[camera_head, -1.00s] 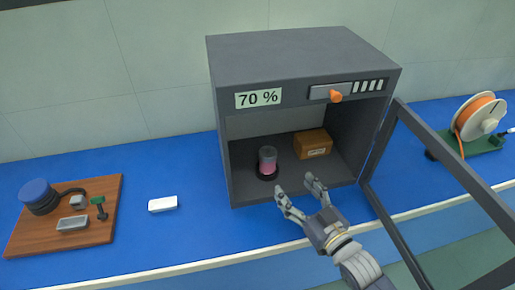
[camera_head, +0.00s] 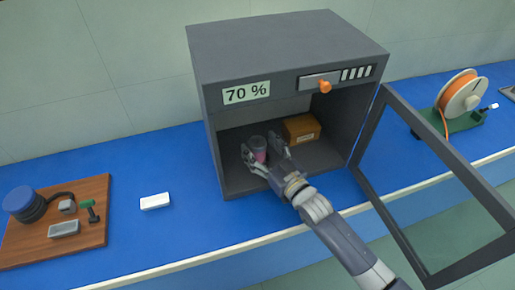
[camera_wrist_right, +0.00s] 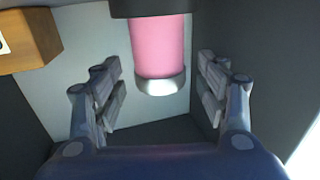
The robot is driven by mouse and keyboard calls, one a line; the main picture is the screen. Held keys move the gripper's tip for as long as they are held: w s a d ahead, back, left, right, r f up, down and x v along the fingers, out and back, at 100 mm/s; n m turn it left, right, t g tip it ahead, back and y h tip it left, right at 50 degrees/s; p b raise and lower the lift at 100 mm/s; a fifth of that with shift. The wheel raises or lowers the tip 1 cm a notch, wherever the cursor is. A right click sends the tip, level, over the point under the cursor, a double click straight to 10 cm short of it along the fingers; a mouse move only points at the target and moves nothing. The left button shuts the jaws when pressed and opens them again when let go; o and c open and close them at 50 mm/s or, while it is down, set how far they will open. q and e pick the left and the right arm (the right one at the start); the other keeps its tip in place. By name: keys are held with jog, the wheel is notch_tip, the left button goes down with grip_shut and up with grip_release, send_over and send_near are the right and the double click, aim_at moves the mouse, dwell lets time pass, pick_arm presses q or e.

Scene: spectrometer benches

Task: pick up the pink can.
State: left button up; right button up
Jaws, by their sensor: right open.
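The pink can (camera_head: 260,155) stands upright inside the open grey cabinet (camera_head: 285,40), toward its left side. It has a grey top and a dark base. My right gripper (camera_head: 264,158) reaches in through the front opening, its open fingers to either side of the can. In the right wrist view the can's pink body (camera_wrist_right: 160,45) lies between and just ahead of the two spread fingers of the right gripper (camera_wrist_right: 160,78), with gaps on both sides. My left gripper is not in view.
A brown box (camera_head: 302,129) sits right of the can in the cabinet. The glass door (camera_head: 373,190) hangs open to the right, close to my right arm. A white block (camera_head: 155,201), a wooden board (camera_head: 95,185) and an orange spool (camera_head: 460,92) stand on the blue bench.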

jog(key=shift+w+a, duration=0.35)
jog(key=shift+w, duration=0.2)
jog(key=shift+w+a, duration=0.25)
jog(key=shift+w, duration=0.1)
jog(key=shift+s, duration=0.1)
jog(key=c, duration=1.2)
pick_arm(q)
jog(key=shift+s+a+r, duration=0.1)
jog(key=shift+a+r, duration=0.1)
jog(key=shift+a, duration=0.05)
pick_arm(e)
jog(key=shift+c, duration=0.2)
jog(key=shift+r, duration=0.15)
